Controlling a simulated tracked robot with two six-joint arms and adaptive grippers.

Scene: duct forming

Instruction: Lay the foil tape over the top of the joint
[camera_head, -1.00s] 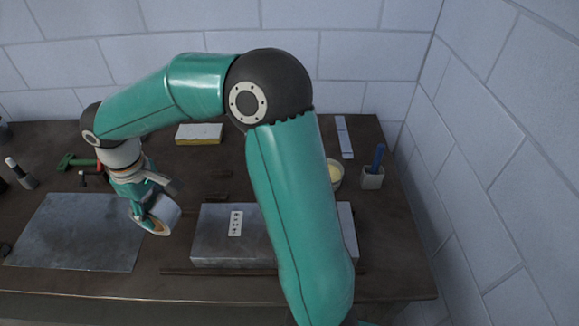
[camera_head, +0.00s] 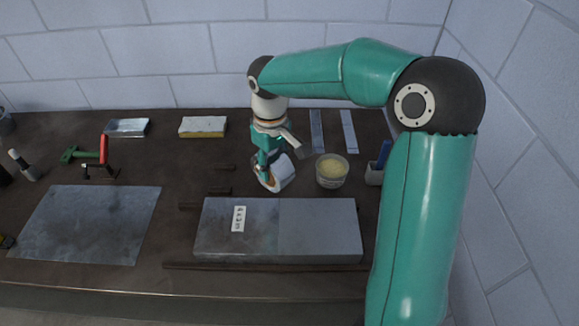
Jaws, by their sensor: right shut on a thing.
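The duct (camera_head: 318,232) lies on the bench as two grey metal sections end to end. The joint (camera_head: 278,228) shows as a seam across its top, with a small marked white label (camera_head: 239,219) to its left. My right gripper (camera_head: 268,178) is shut on the foil tape roll (camera_head: 279,174), a silvery roll with a tan core. It holds the roll just behind the duct's back edge, near the line of the joint. No tape shows on the joint. My left gripper is not in view.
A tub of pale yellow stuff (camera_head: 332,170) stands right of the roll, with a holder cup (camera_head: 374,173) beyond it. A flat metal sheet (camera_head: 88,224) lies at left. A red and green tool (camera_head: 92,153) and a yellow-white block (camera_head: 202,127) lie behind. Dark bars edge the duct.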

